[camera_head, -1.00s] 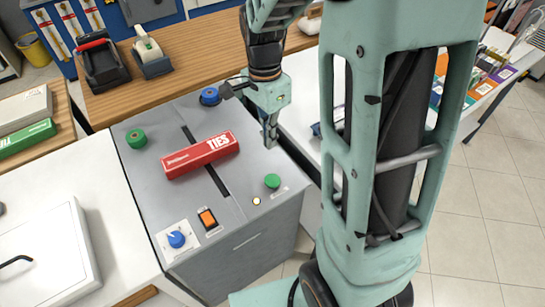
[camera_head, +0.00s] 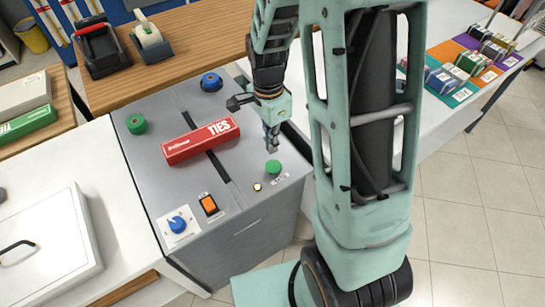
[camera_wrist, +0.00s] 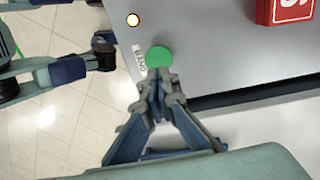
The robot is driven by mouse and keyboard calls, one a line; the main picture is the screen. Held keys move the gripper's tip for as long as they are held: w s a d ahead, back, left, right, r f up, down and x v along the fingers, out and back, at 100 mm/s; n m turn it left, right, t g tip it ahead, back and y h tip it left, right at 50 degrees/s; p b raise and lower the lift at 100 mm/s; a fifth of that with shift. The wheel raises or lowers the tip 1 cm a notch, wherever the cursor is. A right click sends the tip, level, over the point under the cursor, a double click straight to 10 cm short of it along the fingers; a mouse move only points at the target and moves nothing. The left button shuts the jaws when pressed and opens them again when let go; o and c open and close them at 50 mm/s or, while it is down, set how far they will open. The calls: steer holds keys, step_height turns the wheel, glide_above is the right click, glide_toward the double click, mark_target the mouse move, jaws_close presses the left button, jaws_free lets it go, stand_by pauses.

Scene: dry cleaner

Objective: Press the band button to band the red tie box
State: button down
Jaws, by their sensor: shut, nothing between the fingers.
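The red tie box (camera_head: 202,141), lettered TIES, lies across the dark slot on top of the grey banding machine (camera_head: 175,115). A corner of the box also shows in the wrist view (camera_wrist: 290,10). A green button (camera_head: 273,167) with a small label beside it sits near the machine's front right corner. My gripper (camera_head: 271,146) is shut and empty, pointing down just behind this button. In the wrist view the fingertips (camera_wrist: 155,84) overlap the near edge of the green button (camera_wrist: 159,57); I cannot tell whether they touch it.
A small lit lamp (camera_head: 257,187), an orange switch (camera_head: 208,205) and a blue knob (camera_head: 177,224) are along the machine's front. Another green knob (camera_head: 136,124) and a blue one (camera_head: 211,82) are farther back. White counters flank the machine.

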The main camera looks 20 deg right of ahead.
mark_target(273, 166)
steer(key=f, duration=0.6)
steer(key=shift+s, duration=0.2)
step_height(273, 166, down, 2)
steer(key=shift+f+b, duration=0.1)
steer(key=shift+b, duration=0.75)
steer(key=shift+s+f, duration=0.1)
steer(key=shift+s, duration=0.25)
steer(key=shift+w+d+r+p, duration=0.15)
steer(key=shift+r+p, duration=0.15)
steer(key=shift+r, duration=0.15)
step_height(273, 166, up, 14)
steer(key=w+p, duration=0.1)
steer(key=p, duration=0.1)
steer(key=shift+w+a, duration=0.15)
steer(key=shift+a, duration=0.05)
